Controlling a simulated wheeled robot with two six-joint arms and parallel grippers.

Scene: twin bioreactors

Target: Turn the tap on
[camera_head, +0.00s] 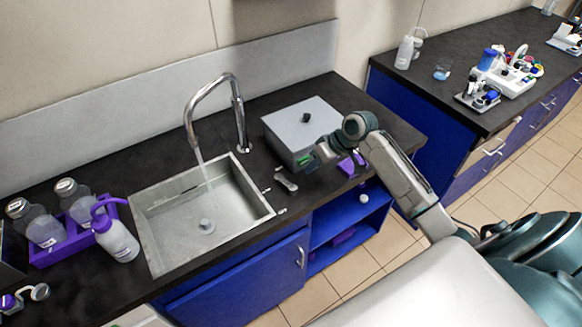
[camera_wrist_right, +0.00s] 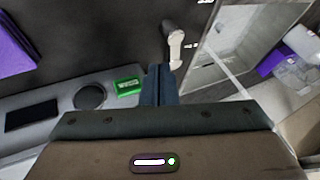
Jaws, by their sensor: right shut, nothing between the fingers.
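The chrome tap (camera_head: 213,88) arches over the steel sink (camera_head: 168,228) in the head view. A pale, thin stream runs from its spout down toward the drain (camera_head: 206,226). A small grey lever (camera_head: 287,181) stands on the counter to the right of the sink; it also shows in the right wrist view (camera_wrist_right: 175,48), just beyond my fingertips. My right gripper (camera_head: 318,156) is shut and empty, in front of the grey lidded box and right of the lever. Its closed fingers also show in the right wrist view (camera_wrist_right: 159,80). I cannot see my left gripper.
A grey lidded box (camera_head: 295,122) with a green display stands behind my right gripper. A purple object (camera_head: 350,165) lies right of it. Bottles (camera_head: 117,240) and a purple rack (camera_head: 60,247) stand left of the sink. Open blue shelves (camera_head: 345,222) are below.

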